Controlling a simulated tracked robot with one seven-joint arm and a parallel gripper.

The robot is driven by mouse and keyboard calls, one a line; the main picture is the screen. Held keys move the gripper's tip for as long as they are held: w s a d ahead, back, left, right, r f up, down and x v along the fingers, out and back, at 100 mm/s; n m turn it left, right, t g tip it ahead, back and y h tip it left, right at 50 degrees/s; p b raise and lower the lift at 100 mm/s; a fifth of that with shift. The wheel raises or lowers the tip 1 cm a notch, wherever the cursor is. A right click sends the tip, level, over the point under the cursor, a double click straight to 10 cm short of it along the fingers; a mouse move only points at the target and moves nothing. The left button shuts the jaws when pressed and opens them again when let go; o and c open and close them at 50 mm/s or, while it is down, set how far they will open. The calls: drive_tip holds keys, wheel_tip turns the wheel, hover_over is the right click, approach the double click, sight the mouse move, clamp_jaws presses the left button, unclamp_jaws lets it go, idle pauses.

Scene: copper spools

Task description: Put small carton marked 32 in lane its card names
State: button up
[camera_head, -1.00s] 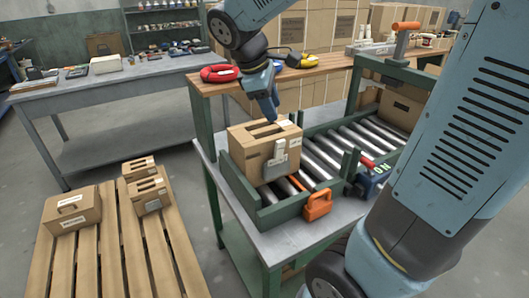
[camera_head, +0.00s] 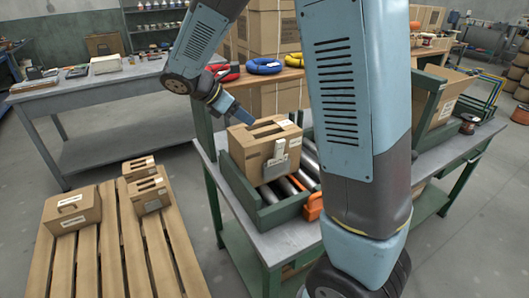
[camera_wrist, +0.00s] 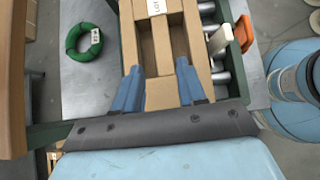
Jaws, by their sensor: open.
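A carton (camera_head: 262,155) with slots in its top stands on the rollers of a short conveyor, with a pale card holder (camera_head: 279,153) on its side. Its marking is too small to read. My gripper (camera_head: 247,118) is open, at the far edge of the carton's top. Three cartons stand on the wooden pallet: a wider one (camera_head: 73,210) and two smaller ones (camera_head: 150,195) (camera_head: 139,168). I cannot read their numbers.
The green-framed conveyor bench (camera_head: 268,240) is partly hidden by my arm. An orange part (camera_head: 313,206) sits at its front. A green ring (camera_wrist: 84,41) with a tag lies beside the carton. Red (camera_head: 222,72) and blue rings (camera_head: 263,66) lie on a shelf behind. The pallet's front slats (camera_head: 110,265) are clear.

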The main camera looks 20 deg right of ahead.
sight(263, 129)
drive_tip(key=x, duration=1)
drive_tip(key=shift+s, duration=0.2)
drive_tip(key=shift+r, duration=0.1)
clamp_jaws()
idle(1.1)
